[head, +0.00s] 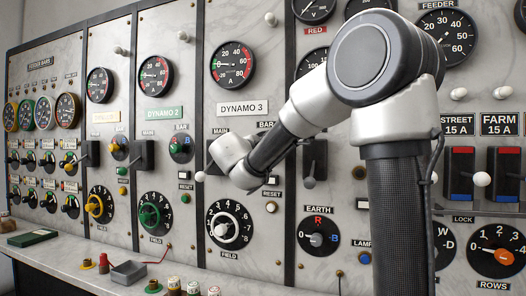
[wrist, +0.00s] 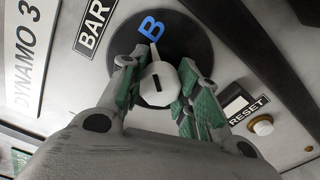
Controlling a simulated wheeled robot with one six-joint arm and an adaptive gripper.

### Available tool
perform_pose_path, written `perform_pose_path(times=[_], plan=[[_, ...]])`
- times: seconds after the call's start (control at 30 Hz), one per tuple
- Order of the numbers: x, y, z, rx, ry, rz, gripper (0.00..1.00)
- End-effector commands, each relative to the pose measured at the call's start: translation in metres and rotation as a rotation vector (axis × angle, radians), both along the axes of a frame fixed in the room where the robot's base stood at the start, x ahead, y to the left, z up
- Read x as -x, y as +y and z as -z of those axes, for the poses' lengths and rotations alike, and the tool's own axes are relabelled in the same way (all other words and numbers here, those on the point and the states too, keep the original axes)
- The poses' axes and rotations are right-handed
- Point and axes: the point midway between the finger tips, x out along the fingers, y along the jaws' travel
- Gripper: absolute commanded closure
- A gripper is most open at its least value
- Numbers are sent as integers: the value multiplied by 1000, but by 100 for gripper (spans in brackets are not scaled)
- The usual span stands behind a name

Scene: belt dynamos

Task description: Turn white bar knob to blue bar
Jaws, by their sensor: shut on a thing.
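The white bar knob (wrist: 162,86) of Dynamo 3 sits on a black round dial (wrist: 186,38) in the wrist view. Its narrow pointer tip is directed at the blue letter B (wrist: 152,27). My gripper (wrist: 158,76) is shut on the knob, with one green-padded finger on each side of it. Any other letter on the dial is hidden by the fingers. In the head view the knob is hidden behind my arm, below the BAR label (head: 266,125) and beside the DYNAMO 3 plate (head: 242,107).
A RESET button (wrist: 262,126) lies just right of the dial. A black lever (head: 315,162) stands right of my wrist in the head view. The white field knob (head: 222,229) is below. Small items stand on the ledge (head: 70,255).

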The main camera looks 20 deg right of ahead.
Motion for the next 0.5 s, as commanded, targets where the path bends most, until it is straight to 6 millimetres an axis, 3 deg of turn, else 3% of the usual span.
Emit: perform_pose_path(times=[0.5], plan=[[0,0,1,-59,-57,1,92]])
